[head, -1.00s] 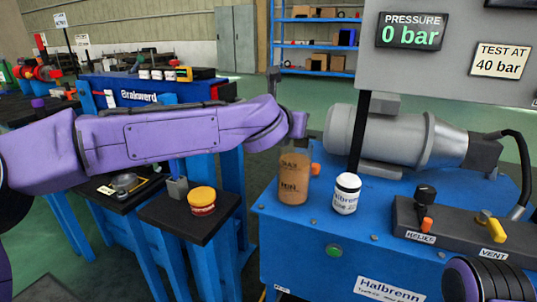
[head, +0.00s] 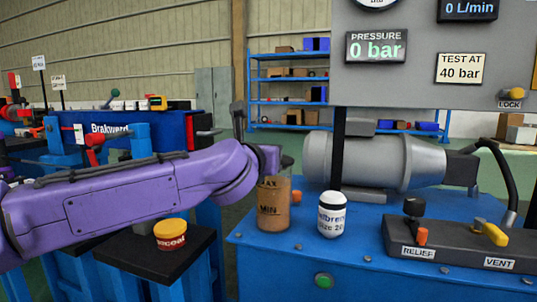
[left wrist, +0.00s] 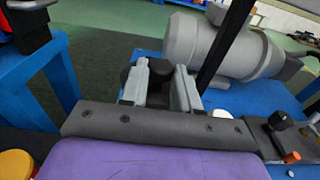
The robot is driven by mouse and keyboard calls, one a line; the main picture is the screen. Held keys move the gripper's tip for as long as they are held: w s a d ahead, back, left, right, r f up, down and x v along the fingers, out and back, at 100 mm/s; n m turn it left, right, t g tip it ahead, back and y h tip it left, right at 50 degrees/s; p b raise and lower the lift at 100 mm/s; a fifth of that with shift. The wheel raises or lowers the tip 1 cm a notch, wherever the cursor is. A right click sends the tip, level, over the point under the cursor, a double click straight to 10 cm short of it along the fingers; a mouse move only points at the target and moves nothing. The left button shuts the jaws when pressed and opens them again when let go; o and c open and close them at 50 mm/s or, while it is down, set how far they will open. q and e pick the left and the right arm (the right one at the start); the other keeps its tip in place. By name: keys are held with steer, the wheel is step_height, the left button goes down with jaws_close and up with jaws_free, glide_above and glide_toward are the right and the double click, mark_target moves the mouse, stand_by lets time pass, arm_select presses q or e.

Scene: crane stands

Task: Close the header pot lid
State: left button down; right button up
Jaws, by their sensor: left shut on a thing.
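The header pot (head: 273,208) is the brown cylinder marked MAX and MIN on the near left part of the blue bench. My left gripper (head: 270,160) is right above its top, partly covering the rim. A small dark piece, which looks like the pot lid (head: 287,163), shows just right of the gripper. In the left wrist view my gripper (left wrist: 163,85) has its fingers closed around a dark piece (left wrist: 160,70). Whether the lid touches the rim all round is hidden. My right gripper is out of view.
Behind are a grey motor (head: 370,160) and a black post (head: 340,150). A yellow-lidded tub (head: 171,235) sits on a stand at left. The relief and vent block (head: 450,250) is at right.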

arm_select(q)
steer(key=shift+d+f, duration=0.1)
steer(key=shift+f, duration=0.2)
steer(key=c, duration=0.8)
jaws_free()
steer(key=shift+c, duration=0.2)
steer(key=shift+r, duration=0.15)
steer(key=shift+s+a, duration=0.2)
steer(key=shift+s, duration=0.1)
steer(key=p+v, duration=0.1)
steer(key=v, duration=0.8)
steer(key=shift+s, duration=0.4)
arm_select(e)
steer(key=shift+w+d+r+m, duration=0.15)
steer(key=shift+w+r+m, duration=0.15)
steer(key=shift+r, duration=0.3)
